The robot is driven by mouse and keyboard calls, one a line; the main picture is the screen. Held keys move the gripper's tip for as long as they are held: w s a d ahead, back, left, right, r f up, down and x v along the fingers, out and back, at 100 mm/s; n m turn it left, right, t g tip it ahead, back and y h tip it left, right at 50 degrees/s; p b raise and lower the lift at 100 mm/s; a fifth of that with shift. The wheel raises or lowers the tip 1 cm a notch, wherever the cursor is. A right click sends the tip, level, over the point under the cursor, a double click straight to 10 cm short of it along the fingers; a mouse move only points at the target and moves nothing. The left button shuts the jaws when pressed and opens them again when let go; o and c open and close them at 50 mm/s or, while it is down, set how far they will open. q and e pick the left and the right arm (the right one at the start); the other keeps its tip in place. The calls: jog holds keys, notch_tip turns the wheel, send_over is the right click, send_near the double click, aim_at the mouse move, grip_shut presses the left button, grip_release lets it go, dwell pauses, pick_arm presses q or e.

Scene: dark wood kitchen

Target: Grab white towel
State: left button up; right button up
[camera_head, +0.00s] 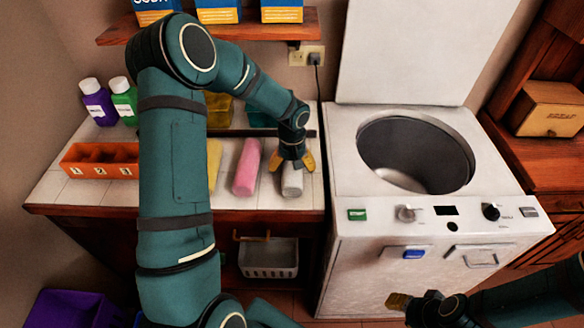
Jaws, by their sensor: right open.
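The white towel (292,184) is a small roll on the tiled counter, at the right end of a row of rolled towels. My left gripper (292,163) is over the far part of this roll, pointing down. Its two orange fingertips are spread, one to each side of the roll. The gripper hides the towel's far end, and I cannot tell whether the fingers touch it. My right gripper (398,301) is low at the bottom right, in front of the washing machine, open and empty.
A pink rolled towel (246,168) lies just left of the white one, with a yellow towel (214,160) partly behind my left arm. The open-topped washer (350,180) stands right of the counter. An orange numbered box (100,171) and bottles (98,105) are at left. A shelf (255,30) hangs above.

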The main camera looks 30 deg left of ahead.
pick_arm(q)
jog(key=c, duration=0.8)
